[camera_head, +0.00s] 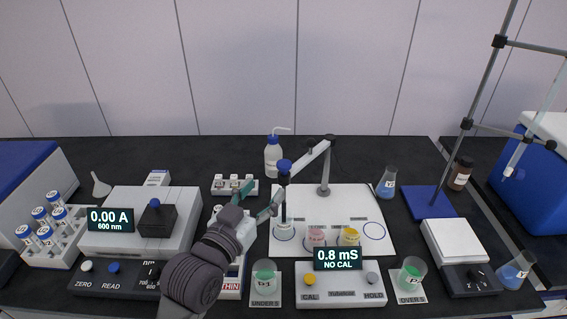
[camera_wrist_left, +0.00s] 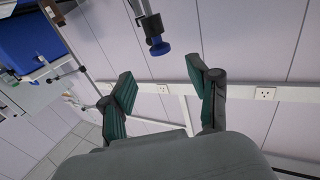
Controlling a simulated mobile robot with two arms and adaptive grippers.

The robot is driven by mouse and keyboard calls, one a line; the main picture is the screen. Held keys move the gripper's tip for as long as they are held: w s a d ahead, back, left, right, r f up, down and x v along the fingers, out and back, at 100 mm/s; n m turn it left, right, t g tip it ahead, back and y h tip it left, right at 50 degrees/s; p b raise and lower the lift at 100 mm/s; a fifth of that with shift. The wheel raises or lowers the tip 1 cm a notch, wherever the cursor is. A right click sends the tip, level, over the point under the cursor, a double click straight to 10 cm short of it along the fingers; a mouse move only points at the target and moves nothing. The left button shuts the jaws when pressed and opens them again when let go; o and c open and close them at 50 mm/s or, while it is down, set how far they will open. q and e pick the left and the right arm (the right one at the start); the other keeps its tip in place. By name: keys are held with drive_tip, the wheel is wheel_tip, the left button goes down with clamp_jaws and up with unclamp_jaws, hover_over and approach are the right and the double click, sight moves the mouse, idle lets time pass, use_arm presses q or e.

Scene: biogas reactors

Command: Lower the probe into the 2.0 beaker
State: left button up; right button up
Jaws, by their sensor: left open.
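The probe (camera_head: 283,204) hangs from a jointed grey arm with a blue knob (camera_head: 285,165) at its end. Its lower end is at the clear beaker (camera_head: 284,233), the leftmost on the white board (camera_head: 345,205); I cannot tell whether it is inside. A pink beaker (camera_head: 316,237) and a yellow beaker (camera_head: 350,237) stand to its right. I cannot read which beaker is marked 2.0. My left gripper (camera_head: 260,195) is open, just left of and below the knob. In the left wrist view the knob (camera_wrist_left: 160,47) shows beyond the open fingertips (camera_wrist_left: 160,77). My right gripper is out of view.
A meter (camera_head: 340,283) reading 0.8 mS, NO CAL stands before the board. Green beakers flank it, one on the left (camera_head: 264,275) and one on the right (camera_head: 411,272). A wash bottle (camera_head: 273,156) stands behind the knob. An empty ring (camera_head: 374,231) is at the board's right.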

sight(280, 170)
use_arm(q)
drive_tip(key=p+x, duration=0.1)
drive_tip(key=x, duration=0.9)
drive_tip(key=shift+w+d, duration=0.1)
clamp_jaws()
